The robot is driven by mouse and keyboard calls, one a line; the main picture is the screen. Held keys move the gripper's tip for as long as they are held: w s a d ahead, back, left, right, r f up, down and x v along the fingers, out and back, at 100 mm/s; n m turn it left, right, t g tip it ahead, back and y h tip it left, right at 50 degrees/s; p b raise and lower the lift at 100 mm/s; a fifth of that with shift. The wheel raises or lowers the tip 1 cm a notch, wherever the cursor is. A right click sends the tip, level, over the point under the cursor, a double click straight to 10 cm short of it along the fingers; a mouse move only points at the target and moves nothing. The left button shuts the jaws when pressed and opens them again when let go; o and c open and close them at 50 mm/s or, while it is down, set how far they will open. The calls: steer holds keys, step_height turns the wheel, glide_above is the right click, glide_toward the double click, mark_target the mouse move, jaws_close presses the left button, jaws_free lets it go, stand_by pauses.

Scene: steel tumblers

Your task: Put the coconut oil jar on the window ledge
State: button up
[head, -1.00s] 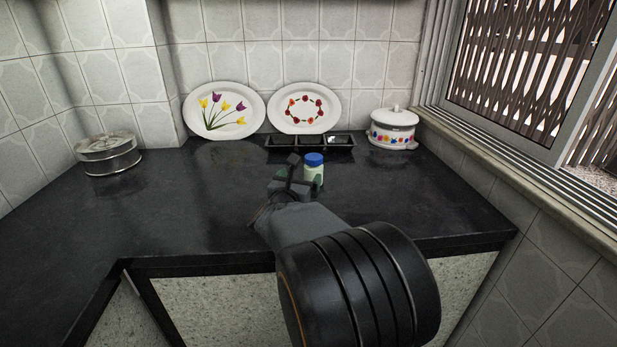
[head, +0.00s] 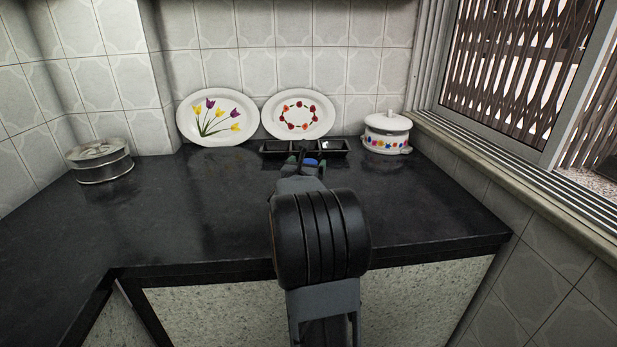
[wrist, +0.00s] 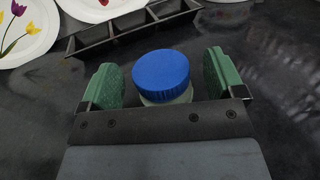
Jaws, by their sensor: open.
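The coconut oil jar has a blue lid and a pale body. In the wrist view the jar (wrist: 162,75) stands upright between the two green finger pads of my gripper (wrist: 163,80), with a gap on each side. My gripper is open, and its palm edge hides the lower part of the jar. In the head view only the blue lid (head: 310,162) shows, because my gripper (head: 307,165) and wrist cover the rest. The window ledge (head: 520,190) runs along the right wall below the window, to the right of the counter.
A black three-part tray (head: 305,147) lies just behind the jar. Two flowered plates (head: 218,118) (head: 298,115) lean on the back wall. A white lidded pot (head: 386,133) stands near the ledge. A steel container (head: 100,160) is at far left. The counter's right part is clear.

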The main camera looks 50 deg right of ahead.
steer(key=shift+x, duration=0.8)
steer(key=c, duration=1.2)
steer(key=shift+r, duration=0.1)
steer(key=shift+c, duration=0.7)
steer(key=shift+r, duration=0.1)
